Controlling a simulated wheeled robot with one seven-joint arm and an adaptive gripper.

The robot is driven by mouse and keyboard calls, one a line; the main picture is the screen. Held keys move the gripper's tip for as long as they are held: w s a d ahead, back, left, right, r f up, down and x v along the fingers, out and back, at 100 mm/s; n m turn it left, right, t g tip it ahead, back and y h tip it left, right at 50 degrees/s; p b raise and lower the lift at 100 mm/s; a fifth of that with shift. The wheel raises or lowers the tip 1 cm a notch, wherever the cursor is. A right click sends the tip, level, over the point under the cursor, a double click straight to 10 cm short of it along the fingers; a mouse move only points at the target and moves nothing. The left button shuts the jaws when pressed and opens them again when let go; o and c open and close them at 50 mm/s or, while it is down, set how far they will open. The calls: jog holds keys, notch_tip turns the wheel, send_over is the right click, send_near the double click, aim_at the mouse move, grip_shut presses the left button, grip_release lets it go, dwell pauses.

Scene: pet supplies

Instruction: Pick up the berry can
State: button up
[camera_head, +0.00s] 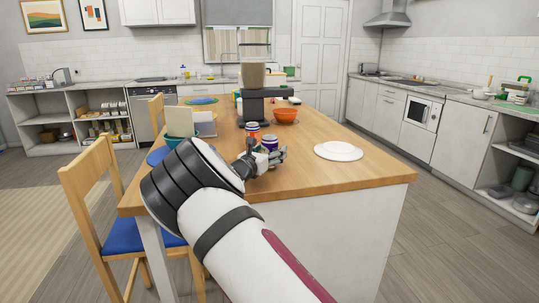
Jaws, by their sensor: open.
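Two small cans stand close together on the wooden table (337,183), just beyond my gripper (266,152). One can is red-orange with a dark band (253,130). The other can is dark blue-purple with a light top (270,141) and stands to its right, nearer to me. The purple one looks like the berry can, but the labels are too small to read. My gripper is open and empty, low over the table, with its fingers beside the near side of the purple can. The can's lower part is partly hidden by the fingers.
An orange bowl (285,115) stands behind the cans, beside a dark appliance (252,104). A teal bowl (174,141) and a napkin holder (204,124) stand left. A wooden chair (93,190) is at the left edge.

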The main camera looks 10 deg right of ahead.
jog(key=c, duration=1.6)
jog(key=shift+r, duration=0.1)
jog(key=shift+r, duration=0.15)
